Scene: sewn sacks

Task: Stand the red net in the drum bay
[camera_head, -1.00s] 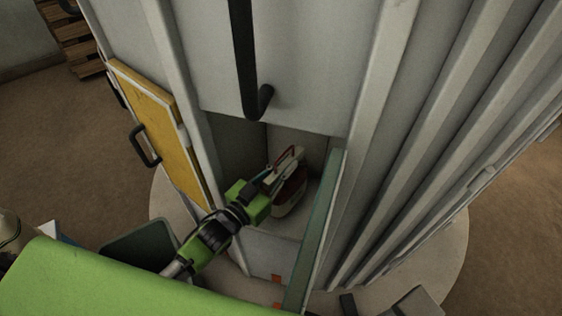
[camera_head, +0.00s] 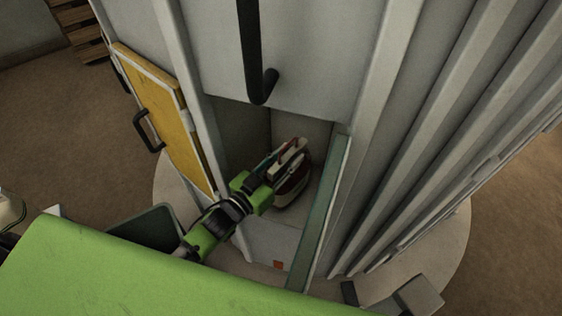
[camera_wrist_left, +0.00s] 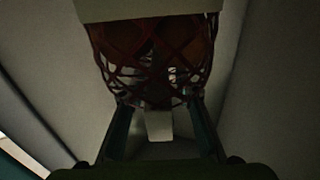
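The red net (camera_head: 292,188), dark red mesh with pale parts, is inside the open grey bay (camera_head: 234,130). It looks roughly upright, close to the bay floor; its underside contact is unclear. My left gripper (camera_head: 275,165) reaches into the bay from the left, at the net's upper part. In the left wrist view the net (camera_wrist_left: 155,50) fills the top, under a pale band. The left gripper's fingers (camera_wrist_left: 160,120) stand apart there, with a small pale piece between them touching neither. My right gripper is not in view.
A yellow door (camera_head: 155,105) with a black handle stands at the bay's left. A greenish upright edge (camera_head: 322,205) bounds its right side. A black bent handle (camera_head: 255,60) hangs above the opening. Ribbed grey walls fill the right.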

